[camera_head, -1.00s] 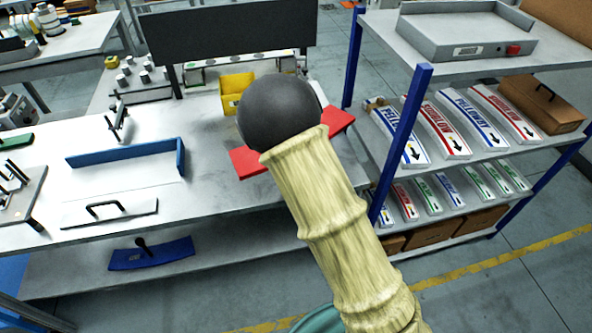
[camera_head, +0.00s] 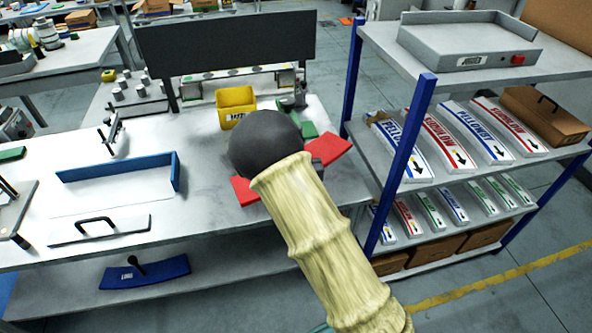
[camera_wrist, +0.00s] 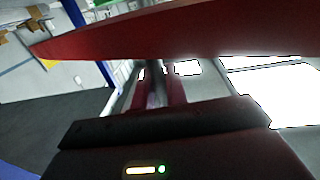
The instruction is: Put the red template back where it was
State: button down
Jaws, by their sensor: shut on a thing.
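The red template (camera_head: 329,151) shows in the head view on both sides of my arm's dark round joint, which hides its middle. Its left end (camera_head: 243,190) appears over the workbench (camera_head: 215,225), its right end near the bench's right side. I cannot tell its exact height. In the wrist view the template (camera_wrist: 180,36) stretches across the top as a broad red band. My gripper (camera_wrist: 157,92) is shut on it from below in that view. The gripper is mostly hidden in the head view.
A yellow bin (camera_head: 236,104) and green pieces stand behind the template. A blue-edged tray (camera_head: 120,168) and handled plate (camera_head: 98,229) lie left. A blue template (camera_head: 145,271) lies on the under-shelf. A rack with a blue post (camera_head: 405,160) stands close right, holding several labelled pieces.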

jog(key=shift+f, duration=1.05)
jog(key=shift+f+p, duration=0.5)
jog(key=shift+f, duration=1.6)
jog(key=shift+f+b, duration=0.3)
jog(key=shift+b, duration=0.1)
jog(key=shift+f+b, duration=0.35)
jog(key=c, duration=1.4)
grip_release()
